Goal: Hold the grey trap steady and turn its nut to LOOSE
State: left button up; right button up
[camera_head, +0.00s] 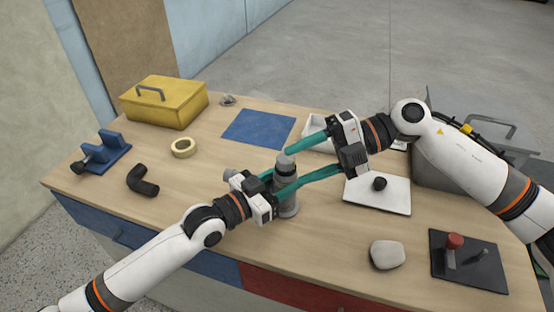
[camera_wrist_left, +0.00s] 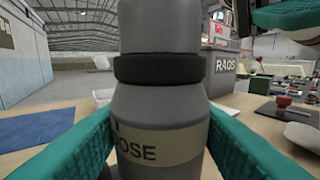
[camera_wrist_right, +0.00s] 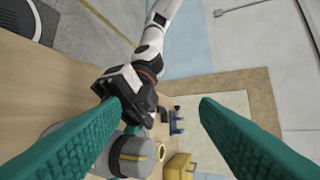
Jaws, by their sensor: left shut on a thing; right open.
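The grey trap (camera_head: 288,208) stands upright near the middle of the bench, with a black ring (camera_head: 285,169) around its upper part. The left wrist view shows its grey body (camera_wrist_left: 155,108) close up, with a tan band lettered "OOSE", its left end partly hidden. My left gripper (camera_head: 279,190) is shut on the trap's body, one teal finger on each side. My right gripper (camera_head: 291,169) is open at the trap's upper part, fingers apart. In the right wrist view, the trap's grey top (camera_wrist_right: 135,155) with a yellow mark lies nearer the left finger. I cannot tell which part is the nut.
A white board with a black knob (camera_head: 378,195), a grey stone (camera_head: 387,254) and a dark plate with a red knob (camera_head: 468,262) lie to the right. A blue mat (camera_head: 258,129), tape roll (camera_head: 184,148), black elbow (camera_head: 143,181) and yellow toolbox (camera_head: 165,103) are left and behind.

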aim_at(276, 168)
jog(key=w+d+f+m+t+y, duration=0.1)
jog(key=d+f+m+t+y, duration=0.2)
jog(key=m, duration=0.7)
jog(key=w+d+f+m+t+y, duration=0.1)
jog(key=d+f+m+t, duration=0.2)
jog(key=m, duration=0.7)
jog(key=shift+t, duration=0.5)
jog(key=x, duration=0.8)
jog(key=r+x, duration=0.1)
jog(key=x, duration=0.3)
jog(key=shift+w+r, duration=0.1)
jog(key=shift+w, duration=0.1)
jog(key=shift+d, duration=0.1)
jog(key=c, duration=1)
jog(key=shift+m, duration=0.3)
